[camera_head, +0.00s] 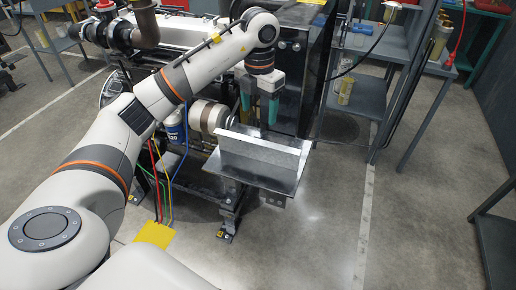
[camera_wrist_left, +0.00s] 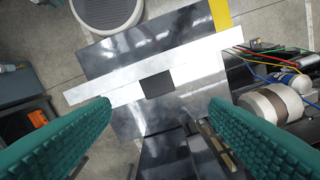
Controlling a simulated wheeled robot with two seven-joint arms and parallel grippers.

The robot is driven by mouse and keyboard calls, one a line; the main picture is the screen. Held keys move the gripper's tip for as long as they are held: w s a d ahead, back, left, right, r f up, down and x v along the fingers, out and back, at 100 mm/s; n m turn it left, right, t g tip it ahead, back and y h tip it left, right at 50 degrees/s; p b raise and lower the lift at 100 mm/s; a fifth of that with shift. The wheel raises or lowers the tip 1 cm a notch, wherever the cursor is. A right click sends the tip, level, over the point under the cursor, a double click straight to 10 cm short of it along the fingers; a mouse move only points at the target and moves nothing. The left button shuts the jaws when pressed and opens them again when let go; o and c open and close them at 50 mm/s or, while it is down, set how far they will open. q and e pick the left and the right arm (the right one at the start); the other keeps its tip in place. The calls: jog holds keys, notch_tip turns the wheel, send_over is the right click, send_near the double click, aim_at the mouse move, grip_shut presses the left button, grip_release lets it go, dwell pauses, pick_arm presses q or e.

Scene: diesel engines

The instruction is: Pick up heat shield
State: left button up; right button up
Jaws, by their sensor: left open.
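The heat shield (camera_head: 262,160) is a bent grey sheet-metal piece with an upright wall and a flat flange. It sits low at the front of the engine in the head view. In the left wrist view the heat shield (camera_wrist_left: 195,72) lies below and between the fingers, with a pale strip and a small dark square on it. My left gripper (camera_head: 259,108) points down with green fingers, open and empty, above and behind the shield's upright wall. Its textured green fingers (camera_wrist_left: 160,112) are spread wide in the wrist view. My right gripper is not in view.
The diesel engine (camera_head: 165,40) stands behind and left, with a blue filter (camera_head: 174,130), a tan cylinder (camera_head: 208,116) and coloured wires beside the shield. A dark cabinet (camera_head: 300,75) stands behind. A grey shelf (camera_head: 370,100) is at right. The floor right of the shield is clear.

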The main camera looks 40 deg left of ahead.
aim_at(259, 141)
pick_arm(q)
notch_tip(259, 141, down, 7)
jog(key=n+p, duration=0.1)
jog(key=n, duration=0.3)
jog(key=shift+r, duration=0.1)
jog(key=f, duration=0.1)
jog(key=f+p, duration=0.2)
jog(key=f, duration=0.1)
jog(key=shift+s+d, duration=0.2)
jog(key=shift+d, duration=0.05)
jog(key=shift+f, duration=0.65)
grip_shut()
